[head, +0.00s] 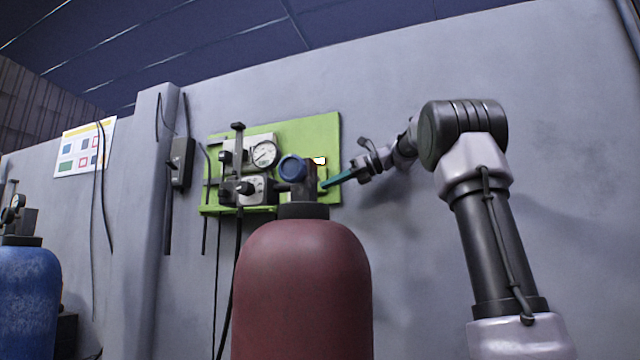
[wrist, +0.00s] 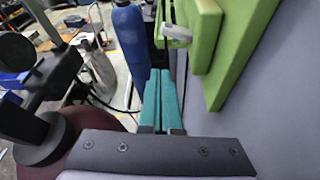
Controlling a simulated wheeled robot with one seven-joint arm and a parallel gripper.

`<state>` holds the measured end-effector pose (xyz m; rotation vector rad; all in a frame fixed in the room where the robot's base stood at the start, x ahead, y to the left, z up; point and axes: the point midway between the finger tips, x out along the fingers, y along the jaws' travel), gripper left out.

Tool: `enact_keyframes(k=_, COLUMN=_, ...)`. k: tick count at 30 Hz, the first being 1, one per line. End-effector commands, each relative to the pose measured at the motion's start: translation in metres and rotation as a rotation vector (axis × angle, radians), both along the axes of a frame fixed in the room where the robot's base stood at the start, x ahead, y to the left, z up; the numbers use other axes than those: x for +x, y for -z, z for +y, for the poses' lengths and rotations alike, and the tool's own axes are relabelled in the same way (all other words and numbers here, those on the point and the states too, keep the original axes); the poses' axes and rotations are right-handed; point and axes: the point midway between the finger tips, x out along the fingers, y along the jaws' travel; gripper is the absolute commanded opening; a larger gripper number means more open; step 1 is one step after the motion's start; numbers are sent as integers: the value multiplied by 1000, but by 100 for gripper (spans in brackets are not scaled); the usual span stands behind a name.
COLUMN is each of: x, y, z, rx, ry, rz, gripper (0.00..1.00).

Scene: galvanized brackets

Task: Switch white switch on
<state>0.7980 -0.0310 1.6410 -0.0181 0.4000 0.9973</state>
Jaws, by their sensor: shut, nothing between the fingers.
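A small white switch (head: 319,160) sits on the right part of the green panel (head: 325,130), just right of the blue knob. In the wrist view the white switch (wrist: 177,34) sticks out from a green block on the panel (wrist: 237,60). My gripper (head: 326,184) has teal fingers and is shut with nothing between them. Its tips are just below the switch in the head view, near the panel's right part. In the wrist view my gripper (wrist: 161,74) points past the green block, with the tips apart from the switch. The switch's position, on or off, cannot be told.
A dark red cylinder (head: 302,285) with a blue-knobbed valve (head: 291,168) stands in front of the panel, close beside my gripper. A gauge (head: 265,154) is on the panel. A blue cylinder (head: 28,300) stands far left. The wall right of the panel is bare.

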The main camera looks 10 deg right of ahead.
Motion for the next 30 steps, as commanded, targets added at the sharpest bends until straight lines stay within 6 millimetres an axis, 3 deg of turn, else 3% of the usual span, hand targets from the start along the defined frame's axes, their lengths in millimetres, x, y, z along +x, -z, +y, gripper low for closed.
enact_keyframes(k=6, x=-16, y=-12, z=-33, rx=0, ry=2, rz=0, gripper=0)
enact_keyframes(k=12, x=-26, y=-18, z=-51, rx=0, ry=0, rz=1, gripper=0)
enact_keyframes(k=30, x=-27, y=-19, z=-54, rx=-1, ry=-1, rz=2, gripper=0)
